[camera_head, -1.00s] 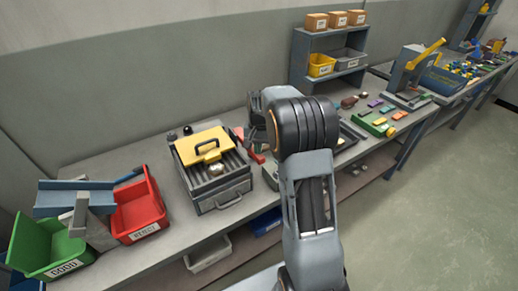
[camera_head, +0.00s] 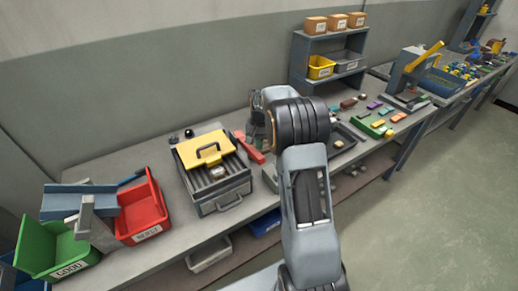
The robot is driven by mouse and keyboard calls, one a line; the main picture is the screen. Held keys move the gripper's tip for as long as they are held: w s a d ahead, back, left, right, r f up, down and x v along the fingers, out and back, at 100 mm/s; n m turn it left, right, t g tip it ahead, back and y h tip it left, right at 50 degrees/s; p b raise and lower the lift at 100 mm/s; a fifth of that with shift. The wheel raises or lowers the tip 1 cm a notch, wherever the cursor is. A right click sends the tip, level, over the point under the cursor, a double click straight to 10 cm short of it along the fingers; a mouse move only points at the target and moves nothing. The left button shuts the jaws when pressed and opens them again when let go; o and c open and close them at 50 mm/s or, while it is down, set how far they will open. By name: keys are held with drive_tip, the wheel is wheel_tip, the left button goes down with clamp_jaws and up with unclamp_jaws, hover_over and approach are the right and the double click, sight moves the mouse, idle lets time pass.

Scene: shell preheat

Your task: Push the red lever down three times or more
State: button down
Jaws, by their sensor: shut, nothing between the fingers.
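The red lever (camera_head: 252,149) is a red bar on the bench, just right of the grey box with the yellow lid. It slants down from upper left to lower right. My gripper (camera_head: 258,138) is shut and empty. It points down beside the lever's right side, at its upper part, partly hidden by my own arm. I cannot tell whether it touches the lever. The lever's mount is mostly hidden behind my arm.
The grey box (camera_head: 221,195) with its yellow lid (camera_head: 203,150) stands close left of the lever. A red bin (camera_head: 146,212) and a green bin (camera_head: 51,254) stand at the left. A dark tray (camera_head: 345,137) lies right of my arm.

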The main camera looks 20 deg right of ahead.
wheel_tip(320, 180, up, 14)
drive_tip(key=w, duration=0.1)
drive_tip(key=shift+d+f+b, duration=0.15)
drive_tip(key=shift+d+b, duration=0.25)
drive_tip(key=shift+w, duration=0.1)
drive_tip(key=s+a+r+n+t, duration=0.35)
drive_tip(key=s+a, duration=0.45)
drive_tip(key=s, duration=0.3)
drive_tip(key=s+a+f+n+t, duration=0.1)
drive_tip(key=s+a+f, duration=0.1)
drive_tip(key=s, duration=0.5)
drive_tip(key=s+a+f+n+t, duration=0.1)
drive_tip(key=s+a+f+n, duration=0.1)
drive_tip(key=s+f, duration=0.2)
drive_tip(key=s, duration=0.3)
drive_tip(key=shift+s+a+f+h, duration=0.2)
drive_tip(key=shift+f+h, duration=0.05)
drive_tip(key=shift+h, duration=0.05)
